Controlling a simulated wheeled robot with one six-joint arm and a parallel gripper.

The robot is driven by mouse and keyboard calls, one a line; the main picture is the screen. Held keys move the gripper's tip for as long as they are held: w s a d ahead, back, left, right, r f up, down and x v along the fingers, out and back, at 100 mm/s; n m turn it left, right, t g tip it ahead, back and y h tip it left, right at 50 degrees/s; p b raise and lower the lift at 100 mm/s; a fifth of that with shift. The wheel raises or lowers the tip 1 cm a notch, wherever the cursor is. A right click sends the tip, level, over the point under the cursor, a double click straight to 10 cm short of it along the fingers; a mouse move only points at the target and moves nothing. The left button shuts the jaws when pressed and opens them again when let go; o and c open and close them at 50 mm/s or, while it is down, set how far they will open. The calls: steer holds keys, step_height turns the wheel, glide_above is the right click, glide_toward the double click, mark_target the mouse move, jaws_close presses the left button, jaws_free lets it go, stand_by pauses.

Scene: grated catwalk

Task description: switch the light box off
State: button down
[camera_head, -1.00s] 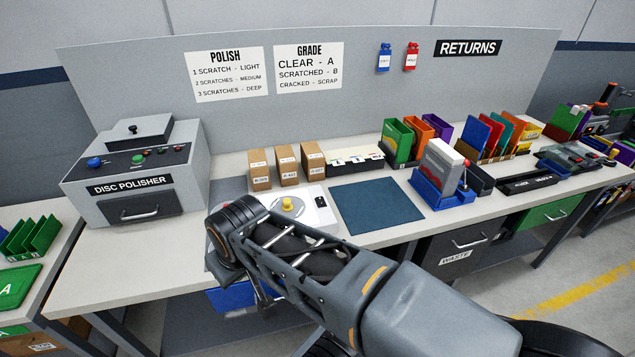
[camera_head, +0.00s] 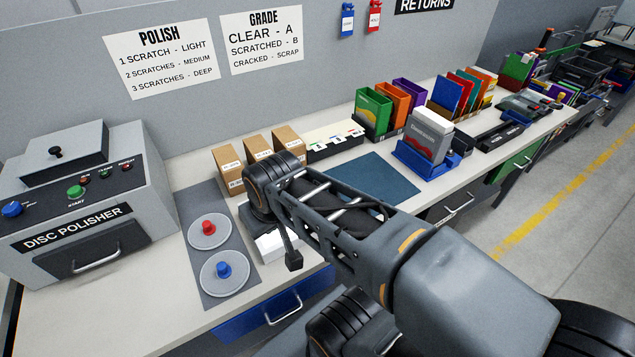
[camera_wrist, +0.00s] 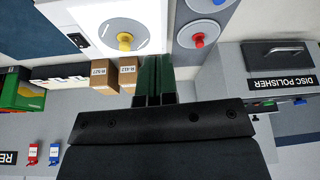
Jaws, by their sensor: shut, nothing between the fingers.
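The light box is a white box on the bench. A disc with a yellow hub (camera_wrist: 125,41) lies on its top. In the head view my arm hides most of the light box (camera_head: 272,246), with only a white corner showing.
The disc polisher (camera_head: 80,205) stands at left. A grey mat (camera_head: 215,240) holds discs with red (camera_head: 208,227) and blue (camera_head: 223,269) hubs. Cardboard boxes (camera_head: 257,148) stand behind my arm. A blue mat (camera_head: 377,180) and a blue holder (camera_head: 426,160) lie to the right.

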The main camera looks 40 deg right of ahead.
steer(key=w+d+n+g+y, duration=0.1)
steer(key=w+d+n, duration=0.2)
steer(key=d+n, duration=0.2)
steer(key=w+d+n+g+y+p, duration=0.1)
steer(key=w+d+n, duration=0.3)
steer(key=d, duration=0.7)
steer(key=w+d+n+g+y, duration=0.1)
steer(key=w+d+n, duration=0.2)
steer(key=d+n, duration=0.4)
steer(key=shift+w+d+r, duration=0.25)
steer(key=shift+w+d, duration=0.15)
steer(key=shift+d, duration=0.15)
steer(key=shift+p, duration=0.3)
steer(key=p+x, duration=0.2)
steer(key=x, duration=1)
steer(key=shift+d, duration=0.15)
steer(key=shift+f, duration=1.05)
